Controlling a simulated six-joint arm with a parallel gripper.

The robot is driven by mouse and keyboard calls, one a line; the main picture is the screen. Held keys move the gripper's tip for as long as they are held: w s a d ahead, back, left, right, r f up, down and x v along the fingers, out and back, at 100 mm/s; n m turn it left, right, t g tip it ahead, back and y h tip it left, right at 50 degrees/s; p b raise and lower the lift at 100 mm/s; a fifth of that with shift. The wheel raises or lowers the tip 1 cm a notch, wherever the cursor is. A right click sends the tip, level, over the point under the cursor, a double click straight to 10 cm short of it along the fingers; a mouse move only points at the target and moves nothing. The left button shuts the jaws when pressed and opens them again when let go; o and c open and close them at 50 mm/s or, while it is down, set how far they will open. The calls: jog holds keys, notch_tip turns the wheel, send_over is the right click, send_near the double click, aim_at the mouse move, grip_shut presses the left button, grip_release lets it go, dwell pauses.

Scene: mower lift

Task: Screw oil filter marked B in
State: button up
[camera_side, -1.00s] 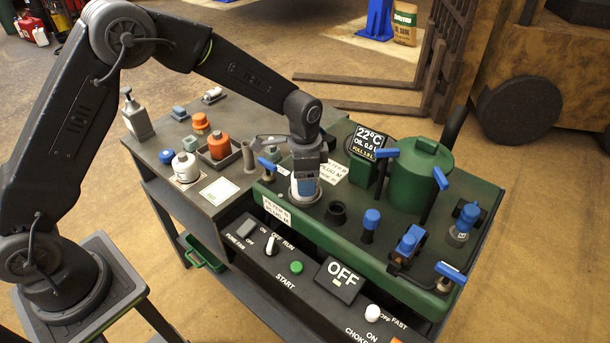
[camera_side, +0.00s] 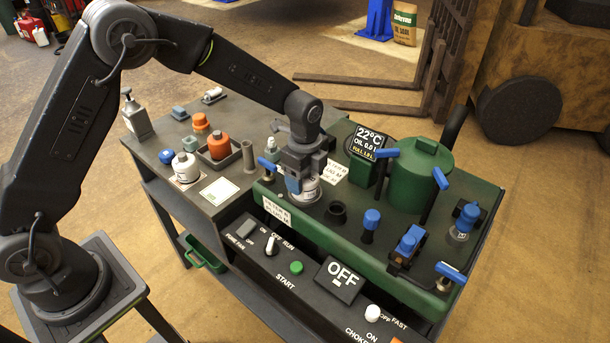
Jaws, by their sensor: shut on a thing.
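My gripper (camera_side: 302,176) points down over the left part of the green engine deck (camera_side: 345,225). It is shut on a white, can-shaped oil filter (camera_side: 308,194). The filter stands upright, low at the deck surface, at the spot by the white label (camera_side: 277,211). The fingers hide much of the filter, and I cannot read a letter on it. I cannot tell how deep it is seated. A white filter-like can (camera_side: 185,168) and an orange one (camera_side: 218,147) stand on the grey side table.
Several blue-handled parts, such as the blue cap (camera_side: 371,218), rise from the deck. A dark open port (camera_side: 336,213) is close on the right.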

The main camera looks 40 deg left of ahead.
jog(key=shift+d+m, duration=0.2)
jog(key=shift+m, duration=0.4)
jog(key=shift+m, duration=0.8)
jog(key=shift+c, duration=1.4)
jog(key=o, duration=1.4)
jog(key=shift+a, duration=0.15)
jog(key=shift+c, duration=0.2)
jog(key=shift+r, duration=4)
